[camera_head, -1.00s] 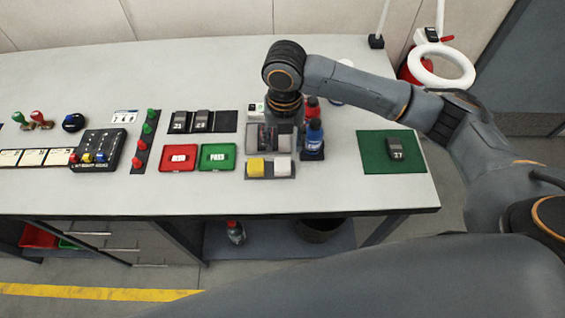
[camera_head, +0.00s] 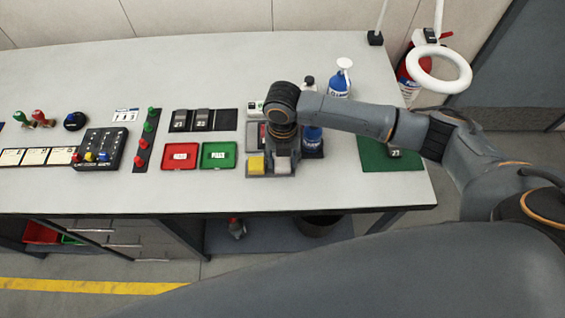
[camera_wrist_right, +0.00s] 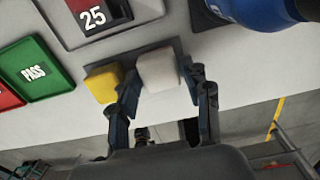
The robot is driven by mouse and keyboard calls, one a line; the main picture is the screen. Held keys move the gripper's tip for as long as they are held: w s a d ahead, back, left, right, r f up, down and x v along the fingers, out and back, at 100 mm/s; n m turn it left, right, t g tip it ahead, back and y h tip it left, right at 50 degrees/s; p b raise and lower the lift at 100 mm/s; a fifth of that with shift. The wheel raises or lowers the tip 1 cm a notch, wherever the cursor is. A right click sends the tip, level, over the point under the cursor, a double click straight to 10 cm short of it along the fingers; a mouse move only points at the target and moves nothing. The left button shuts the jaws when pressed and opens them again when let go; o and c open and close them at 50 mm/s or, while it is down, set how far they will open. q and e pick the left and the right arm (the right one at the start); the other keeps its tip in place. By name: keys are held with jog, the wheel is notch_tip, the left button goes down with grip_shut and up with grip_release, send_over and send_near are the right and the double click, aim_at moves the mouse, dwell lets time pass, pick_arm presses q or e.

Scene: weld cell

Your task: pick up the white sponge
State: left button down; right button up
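The white sponge (camera_head: 282,168) sits in a dark tray (camera_head: 283,176) near the table's front edge, right of a yellow sponge (camera_head: 256,165). In the right wrist view the white sponge (camera_wrist_right: 158,72) lies between the fingertips of my right gripper (camera_wrist_right: 162,80). The fingers are apart, one on each side. The left finger is close to the gap between the white sponge and the yellow sponge (camera_wrist_right: 102,82). I cannot tell whether either finger touches. In the head view my right gripper (camera_head: 283,158) hides part of the tray. My left gripper is not in view.
A blue bottle (camera_head: 313,138) stands just right of my right gripper. Red (camera_head: 180,165) and green (camera_head: 219,165) trays lie to the left. A green mat (camera_head: 375,158) lies to the right, partly under my arm. Another pump bottle (camera_head: 340,82) stands behind.

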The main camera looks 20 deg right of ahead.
aim_at(281, 163)
jog(key=c, duration=0.3)
jog(key=shift+c, duration=0.4)
jog(key=shift+w+r+b, duration=0.1)
jog(key=shift+r+b, duration=0.2)
jog(key=shift+r, duration=0.15)
jog(key=r, duration=0.1)
jog(key=r+b, duration=0.1)
jog(key=shift+s+a+r, duration=0.2)
jog(key=shift+r, duration=0.15)
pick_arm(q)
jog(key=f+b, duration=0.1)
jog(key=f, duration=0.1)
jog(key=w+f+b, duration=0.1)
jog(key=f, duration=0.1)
pick_arm(e)
jog(key=s+a+r, duration=0.7)
jog(key=s+r, duration=0.2)
jog(key=s, duration=0.2)
jog(key=shift+s+a+r, duration=0.15)
jog(key=shift+a+r, duration=0.1)
